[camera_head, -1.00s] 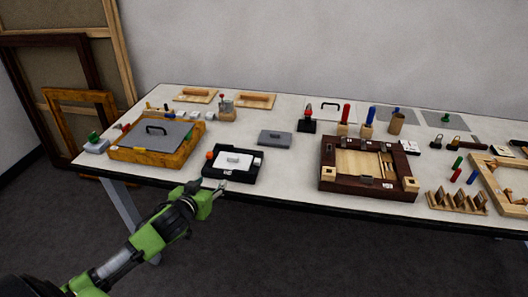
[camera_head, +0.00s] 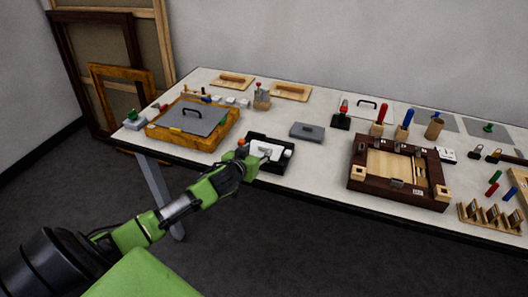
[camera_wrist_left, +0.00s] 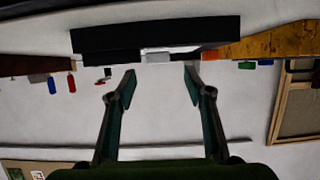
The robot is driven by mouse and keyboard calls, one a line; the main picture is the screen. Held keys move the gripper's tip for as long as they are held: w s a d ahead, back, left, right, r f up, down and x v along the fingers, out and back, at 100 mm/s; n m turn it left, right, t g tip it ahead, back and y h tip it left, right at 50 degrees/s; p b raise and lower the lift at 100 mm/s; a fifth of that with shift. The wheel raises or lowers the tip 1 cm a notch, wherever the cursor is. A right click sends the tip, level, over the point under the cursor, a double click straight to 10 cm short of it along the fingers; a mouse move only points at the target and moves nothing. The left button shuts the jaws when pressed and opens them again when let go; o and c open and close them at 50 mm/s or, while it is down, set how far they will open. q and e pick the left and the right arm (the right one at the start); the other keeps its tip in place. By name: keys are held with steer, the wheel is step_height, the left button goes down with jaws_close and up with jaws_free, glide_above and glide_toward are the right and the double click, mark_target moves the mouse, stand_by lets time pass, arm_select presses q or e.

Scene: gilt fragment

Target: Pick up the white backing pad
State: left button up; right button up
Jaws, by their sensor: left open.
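The white backing pad (camera_head: 273,150) lies in a shallow black tray (camera_head: 286,165) at the table's front edge, with a small light grey part on it. My left gripper (camera_head: 257,158) is at the tray's front left side and hides part of the pad in the head view. In the left wrist view, my gripper's two fingers (camera_wrist_left: 160,75) are spread apart with nothing between them. The black tray (camera_wrist_left: 105,40) is ahead of them, edge-on, with a thin pale strip and a small grey block (camera_wrist_left: 156,57) at its edge. My right gripper is not in view.
A dark wooden frame (camera_head: 400,196) stands further right. Bare table lies between tray and dark frame.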

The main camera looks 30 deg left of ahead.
mark_target(264, 147)
arm_select(q)
steer(key=shift+p+x, duration=0.45)
steer(key=shift+x, duration=1.95)
steer(key=shift+d, duration=0.15)
steer(key=shift+c, duration=0.3)
steer(key=c, duration=1)
